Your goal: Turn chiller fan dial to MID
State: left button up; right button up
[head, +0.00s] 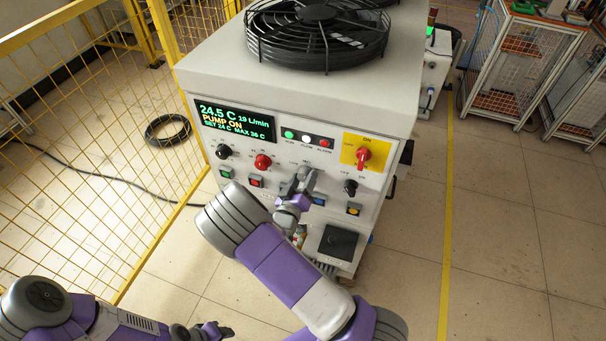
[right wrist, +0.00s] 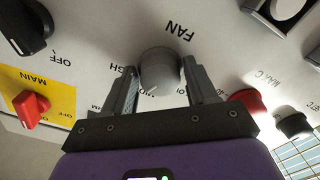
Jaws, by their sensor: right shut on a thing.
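The chiller (head: 285,100) is a white cabinet with a front panel of dials and buttons. In the right wrist view the fan dial (right wrist: 160,68) is a round grey knob under the upside-down word FAN, with HIGH, MID and LOW lettering partly covered around it. A small pale mark shows on its lower edge, near the MID lettering; its exact setting is hard to tell. My right gripper (right wrist: 160,82) is shut on the dial, one finger on each side. In the head view my right gripper (head: 299,183) hides the dial. My left gripper (head: 215,331) is low, away from the panel.
A red knob (head: 263,161), a black knob (head: 350,187) and the red main switch (head: 363,155) on its yellow plate sit close around the gripper. The display (head: 236,121) reads PUMP ON. A yellow mesh fence (head: 100,120) stands left.

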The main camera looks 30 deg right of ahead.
jog(key=n+p, duration=0.2)
jog(key=n, duration=0.2)
jog(key=shift+n, duration=0.3)
jog(key=shift+p, duration=0.3)
jog(key=o, duration=0.9)
jog(key=v, duration=0.7)
jog(key=shift+s+a+p, duration=0.2)
jog(key=shift+s+p, duration=0.1)
jog(key=shift+p, duration=0.05)
